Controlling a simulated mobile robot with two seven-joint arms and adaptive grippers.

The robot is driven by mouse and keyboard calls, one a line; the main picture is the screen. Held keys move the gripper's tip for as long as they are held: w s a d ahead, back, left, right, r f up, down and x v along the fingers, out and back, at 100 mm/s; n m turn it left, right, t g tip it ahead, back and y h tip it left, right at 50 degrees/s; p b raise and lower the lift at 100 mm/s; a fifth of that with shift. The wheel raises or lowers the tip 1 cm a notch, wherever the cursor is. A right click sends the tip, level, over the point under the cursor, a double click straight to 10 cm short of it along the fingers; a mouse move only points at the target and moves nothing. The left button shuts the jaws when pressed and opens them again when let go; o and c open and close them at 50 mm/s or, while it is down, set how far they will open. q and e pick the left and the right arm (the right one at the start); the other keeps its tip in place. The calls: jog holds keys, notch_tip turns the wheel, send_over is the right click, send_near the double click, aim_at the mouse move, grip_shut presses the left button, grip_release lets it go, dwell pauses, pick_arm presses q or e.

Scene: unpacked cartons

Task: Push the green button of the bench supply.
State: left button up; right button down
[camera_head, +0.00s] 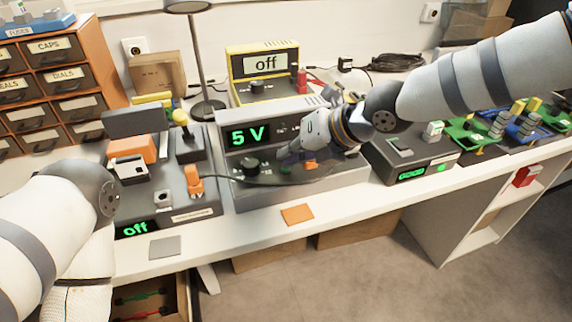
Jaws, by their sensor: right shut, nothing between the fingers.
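The bench supply (233,165) is a grey box in the middle of the bench, its display lit green with "5 V". A dark knob sits at the left of its front panel. My right gripper (290,158) is shut and empty, with its fingertips at the supply's front panel, right of the knob. The gripper and wrist cover much of that panel. I cannot make out the green button clearly, nor whether the fingers touch it. My left arm comes in at the lower left; its gripper is out of view.
A yellow meter (263,75) reading "off" stands behind the supply. Left is a grey station (190,208) with an "off" display; right is a grey tester (405,158) reading "GOOD". A dark cable crosses before the supply. An orange card (297,214) lies at the bench's front edge.

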pick_arm(q)
jog(key=shift+w+r, duration=0.1)
jog(key=shift+r, duration=0.05)
pick_arm(e)
jog(key=shift+r, duration=0.55)
pick_arm(q)
jog(key=shift+w+r+t+p, duration=0.3)
jog(key=shift+w+r+p, duration=0.25)
jog(key=shift+p, duration=0.05)
pick_arm(e)
notch_tip(320, 180, up, 6)
